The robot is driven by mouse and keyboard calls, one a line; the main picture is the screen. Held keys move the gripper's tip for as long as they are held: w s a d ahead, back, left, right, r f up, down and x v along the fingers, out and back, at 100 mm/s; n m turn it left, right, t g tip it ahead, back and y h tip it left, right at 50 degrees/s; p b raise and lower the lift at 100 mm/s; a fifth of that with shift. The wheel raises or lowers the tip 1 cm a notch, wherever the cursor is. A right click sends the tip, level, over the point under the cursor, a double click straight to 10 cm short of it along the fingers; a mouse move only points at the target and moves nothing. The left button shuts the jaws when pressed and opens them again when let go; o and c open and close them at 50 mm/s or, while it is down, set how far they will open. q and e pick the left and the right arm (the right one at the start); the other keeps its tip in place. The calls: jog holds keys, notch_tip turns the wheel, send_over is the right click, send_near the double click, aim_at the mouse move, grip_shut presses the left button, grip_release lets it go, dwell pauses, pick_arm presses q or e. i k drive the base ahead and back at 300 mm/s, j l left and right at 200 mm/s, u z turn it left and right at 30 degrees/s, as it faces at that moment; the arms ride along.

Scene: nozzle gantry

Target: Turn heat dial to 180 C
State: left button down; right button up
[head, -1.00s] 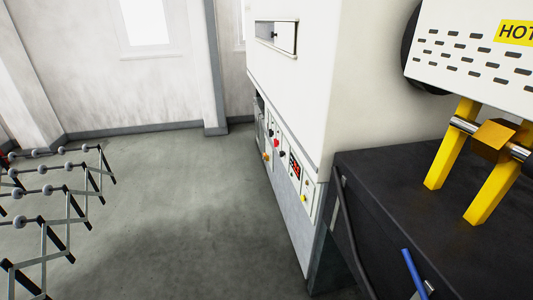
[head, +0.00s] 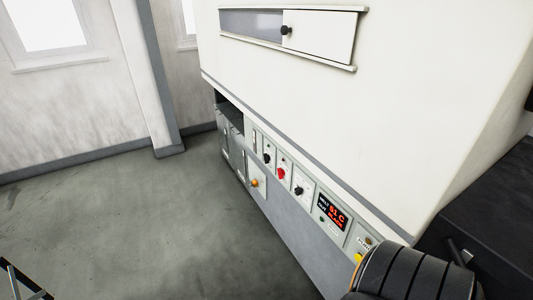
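A row of controls runs along the lower front of the large white machine (head: 350,110). A black knob (head: 299,191) sits on a pale plate just left of the red-lit display (head: 331,211), which appears to read 51 C. Further left are a red knob (head: 281,174) and another black knob (head: 267,159). The labels are too small to tell which knob is the heat dial or where it points. Neither gripper is in view.
An orange knob (head: 255,183) sits lower on the front. A dark ribbed rounded shape (head: 415,272) covers the panel's right end. A black bench top (head: 495,205) stands at right.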

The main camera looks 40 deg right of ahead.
aim_at(298, 191)
jog(key=i+j+z, duration=0.1)
jog(key=i+z, duration=0.35)
jog(key=i+j+z, duration=0.25)
jog(key=i+z, duration=0.25)
jog(key=i+j+z, duration=0.3)
jog(key=z, duration=0.15)
jog(key=j, duration=0.1)
